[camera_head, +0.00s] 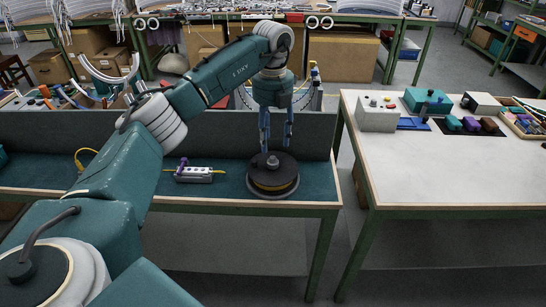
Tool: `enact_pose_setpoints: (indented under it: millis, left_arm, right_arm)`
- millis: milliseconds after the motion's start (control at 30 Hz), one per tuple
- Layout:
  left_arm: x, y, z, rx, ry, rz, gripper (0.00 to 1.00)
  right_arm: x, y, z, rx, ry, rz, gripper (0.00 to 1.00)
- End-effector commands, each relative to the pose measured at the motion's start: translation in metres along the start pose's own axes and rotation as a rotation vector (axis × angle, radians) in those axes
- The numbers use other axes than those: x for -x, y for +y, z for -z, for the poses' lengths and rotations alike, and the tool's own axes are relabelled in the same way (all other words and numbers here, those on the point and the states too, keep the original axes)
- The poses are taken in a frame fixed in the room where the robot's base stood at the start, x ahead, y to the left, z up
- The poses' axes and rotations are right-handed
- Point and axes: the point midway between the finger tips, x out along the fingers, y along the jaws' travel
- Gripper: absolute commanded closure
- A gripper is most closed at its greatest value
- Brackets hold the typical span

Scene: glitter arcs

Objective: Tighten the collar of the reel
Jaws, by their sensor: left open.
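The reel (272,180) is a dark round drum with a yellowish band. It lies flat near the right end of the teal-topped bench. Its collar (272,161) is a small grey piece standing up at the centre of the drum's top. My left gripper (276,146) points straight down over the reel, its two bluish fingers apart at about the collar's height. I cannot tell whether the fingers touch the collar. My right gripper is not in view.
A grey strip with a purple part (194,174) and a yellow cable lies left of the reel. The bench has a raised back panel (215,135). A white table (430,165) stands to the right across a gap, holding boxes and small parts at its back.

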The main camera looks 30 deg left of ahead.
Motion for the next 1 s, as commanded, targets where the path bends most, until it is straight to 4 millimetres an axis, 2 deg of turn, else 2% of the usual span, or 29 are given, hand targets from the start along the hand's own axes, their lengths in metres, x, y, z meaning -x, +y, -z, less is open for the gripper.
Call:
enact_pose_setpoints:
  millis: [200,400,533,800,867,1000]
  left_arm:
    - [-0.043,0.000,0.001,-0.001,0.002,0.000,0.54]
    - [-0.069,-0.001,0.000,-0.002,0.001,0.003,0.54]
    - [-0.077,-0.001,0.000,-0.002,0.000,0.002,0.54]
    - [-0.078,-0.001,0.000,-0.002,-0.001,0.003,0.54]
    - [-0.078,-0.001,0.000,-0.002,-0.001,0.003,0.64]
    - [-0.078,-0.001,0.000,-0.003,-0.001,0.003,0.91]
  right_arm:
    - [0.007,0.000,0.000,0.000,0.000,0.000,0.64]
    - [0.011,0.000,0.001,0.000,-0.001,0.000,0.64]
    - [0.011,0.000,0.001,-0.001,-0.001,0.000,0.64]
    - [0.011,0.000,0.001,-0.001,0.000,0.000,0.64]
    - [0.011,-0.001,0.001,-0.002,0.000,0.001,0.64]
    - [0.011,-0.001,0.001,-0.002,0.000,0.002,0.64]
